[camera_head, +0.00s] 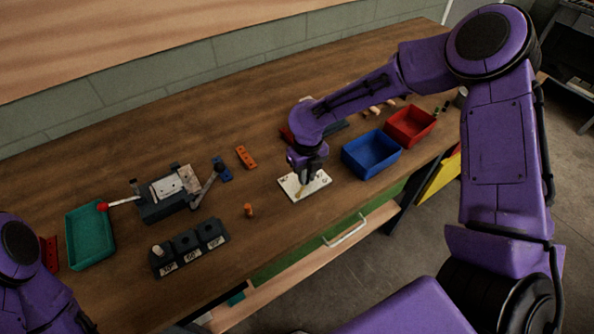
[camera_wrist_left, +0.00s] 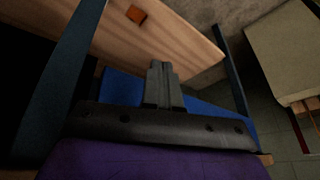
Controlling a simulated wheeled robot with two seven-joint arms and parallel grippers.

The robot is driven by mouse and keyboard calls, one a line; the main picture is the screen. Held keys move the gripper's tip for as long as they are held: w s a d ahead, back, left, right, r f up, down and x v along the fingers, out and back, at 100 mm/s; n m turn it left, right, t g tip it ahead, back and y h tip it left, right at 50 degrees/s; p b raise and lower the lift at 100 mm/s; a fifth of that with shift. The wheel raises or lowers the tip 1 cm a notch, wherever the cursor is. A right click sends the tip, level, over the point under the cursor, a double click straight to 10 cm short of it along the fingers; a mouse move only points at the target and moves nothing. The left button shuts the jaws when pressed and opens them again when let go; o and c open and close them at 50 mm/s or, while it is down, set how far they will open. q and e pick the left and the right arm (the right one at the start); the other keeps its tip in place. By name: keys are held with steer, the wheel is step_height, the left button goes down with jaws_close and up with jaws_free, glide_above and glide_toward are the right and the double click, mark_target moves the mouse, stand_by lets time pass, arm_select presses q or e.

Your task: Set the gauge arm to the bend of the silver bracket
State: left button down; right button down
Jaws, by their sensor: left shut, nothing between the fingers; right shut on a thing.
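The gauge is a white plate (camera_head: 318,184) with dark markings, flat on the table at centre, with a small brass-coloured arm (camera_head: 298,194) on it. My right gripper (camera_head: 303,180) reaches down onto the plate and is shut on what looks like the gauge arm; the fingers hide most of the grip. A silver piece (camera_head: 185,177), perhaps the bracket, sits on a dark grey bending fixture (camera_head: 160,209) left of centre; its bend is too small to read. My left gripper (camera_wrist_left: 160,85) is shut and empty in the left wrist view, away from the gauge.
A dark block (camera_head: 190,252) with angle-labelled slots stands at the front left. A green tray (camera_head: 90,235) is at the left. Blue (camera_head: 371,153) and red (camera_head: 409,126) bins stand right of the gauge. An orange bar (camera_head: 246,157) and orange peg (camera_head: 248,210) lie nearby.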

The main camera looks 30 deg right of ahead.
stand_by(0.3)
steer(key=c, duration=1.1)
jaws_free()
steer(key=shift+o, duration=0.2)
steer(key=shift+r, duration=0.1)
step_height(320, 180, up, 10)
steer(key=shift+r+b, duration=0.2)
steer(key=shift+b, duration=0.25)
steer(key=shift+a, duration=0.1)
